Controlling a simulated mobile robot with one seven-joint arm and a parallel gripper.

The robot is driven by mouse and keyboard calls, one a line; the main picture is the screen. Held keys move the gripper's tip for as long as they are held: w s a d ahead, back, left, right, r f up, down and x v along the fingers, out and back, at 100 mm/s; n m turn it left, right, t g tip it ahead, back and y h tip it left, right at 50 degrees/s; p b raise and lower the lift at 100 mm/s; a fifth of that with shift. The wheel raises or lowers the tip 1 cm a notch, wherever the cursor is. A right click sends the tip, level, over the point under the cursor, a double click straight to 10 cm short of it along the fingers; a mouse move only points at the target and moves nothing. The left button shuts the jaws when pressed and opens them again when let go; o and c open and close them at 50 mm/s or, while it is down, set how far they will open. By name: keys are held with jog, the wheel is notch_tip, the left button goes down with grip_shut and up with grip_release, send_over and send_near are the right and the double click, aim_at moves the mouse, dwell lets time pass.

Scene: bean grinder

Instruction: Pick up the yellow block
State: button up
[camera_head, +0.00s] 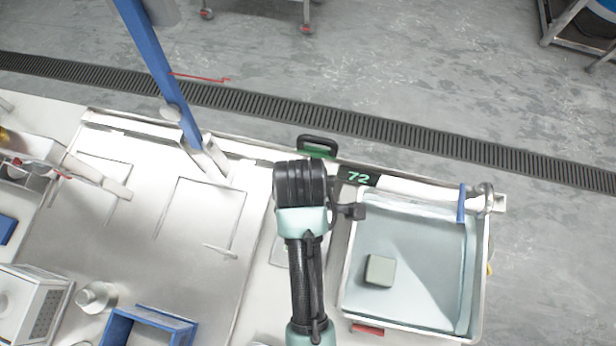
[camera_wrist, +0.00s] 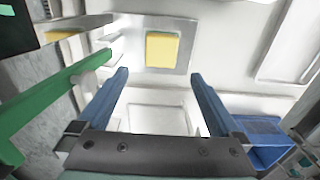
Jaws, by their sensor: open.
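The yellow block (camera_wrist: 162,49) shows in the wrist view, at upper centre, on a grey square plate (camera_wrist: 136,70). My gripper (camera_wrist: 158,76) is open and empty. Its two blue fingers stand apart, and the block appears beyond their tips, between them in the picture. The distance from the tips to the block is hard to tell. In the head view my arm covers the gripper, and I see no yellow block there. A part of a plate (camera_head: 290,250) shows beside the arm.
A tray (camera_head: 484,290) at the right of the head view holds a grey-green block (camera_head: 380,270). A blue bin (camera_head: 150,328) stands at lower left. A blue post (camera_head: 155,60) rises left of my arm.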

notch_tip(320, 180, down, 13)
jog(key=shift+s+a+r+p, duration=0.1)
jog(key=shift+p, duration=0.3)
jog(key=c, duration=1.5)
notch_tip(320, 180, up, 10)
jog(key=shift+r, duration=0.1)
jog(key=shift+s, duration=0.1)
